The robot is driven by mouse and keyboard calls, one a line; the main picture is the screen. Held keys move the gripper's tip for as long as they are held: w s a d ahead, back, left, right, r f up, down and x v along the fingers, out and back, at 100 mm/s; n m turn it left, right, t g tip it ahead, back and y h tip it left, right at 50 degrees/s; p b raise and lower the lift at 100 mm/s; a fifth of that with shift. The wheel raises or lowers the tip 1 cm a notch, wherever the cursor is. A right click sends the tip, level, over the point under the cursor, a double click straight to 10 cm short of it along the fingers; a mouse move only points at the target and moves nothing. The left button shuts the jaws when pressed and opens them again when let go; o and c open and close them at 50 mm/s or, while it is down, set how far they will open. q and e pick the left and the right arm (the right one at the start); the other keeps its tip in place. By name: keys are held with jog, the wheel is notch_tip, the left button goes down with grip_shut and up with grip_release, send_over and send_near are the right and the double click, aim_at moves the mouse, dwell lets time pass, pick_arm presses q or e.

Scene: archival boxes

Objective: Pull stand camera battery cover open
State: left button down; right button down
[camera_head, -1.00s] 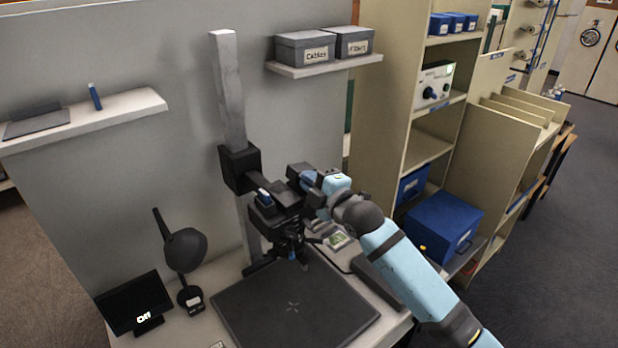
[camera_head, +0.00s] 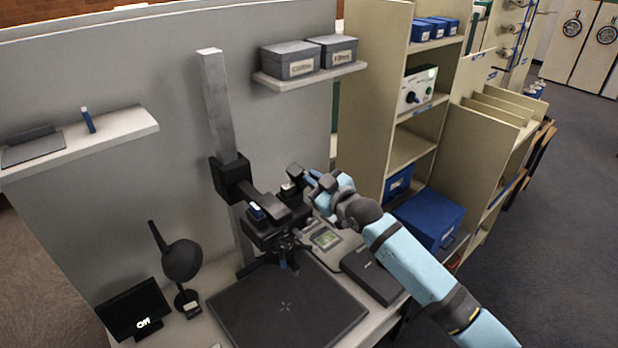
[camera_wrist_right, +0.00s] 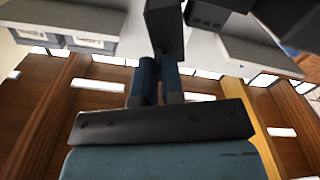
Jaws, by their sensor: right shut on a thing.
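The dark stand camera (camera_head: 270,228) is mounted on the column (camera_head: 218,100) above the black baseboard (camera_head: 288,300). My right gripper (camera_head: 308,176) is at the camera's right side, its arm coming in from the right. It is shut on a dark piece, seemingly the battery cover (camera_head: 295,170), which stands out from the body. A small pale part (camera_head: 288,186) shows beside it on the camera. In the right wrist view, my two blue fingers (camera_wrist_right: 158,65) are close together against the dark cover (camera_wrist_right: 165,22). My left gripper is not in view.
A small screen (camera_head: 134,308) and a dark round-headed device (camera_head: 182,257) stand at the left. A dark flat box (camera_head: 372,275) and a device with a green display (camera_head: 326,238) lie right of the baseboard. Shelving with a blue box (camera_head: 430,217) stands at the right.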

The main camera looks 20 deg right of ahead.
jog(key=shift+w+d+f+m+p, duration=0.2)
jog(key=shift+d+m, duration=0.3)
jog(key=shift+m, duration=0.75)
jog(key=shift+w+d+f+m+p, duration=0.2)
jog(key=shift+d+m, duration=0.25)
jog(key=shift+m, duration=0.75)
jog(key=shift+w+d+f+m, duration=0.1)
jog(key=shift+d+f+m, duration=0.3)
jog(key=shift+m, duration=0.85)
jog(key=shift+d+r, duration=0.1)
jog(key=c, duration=1.5)
grip_release()
jog(key=shift+b+v, duration=1.3)
jog(key=shift+v, duration=5.55)
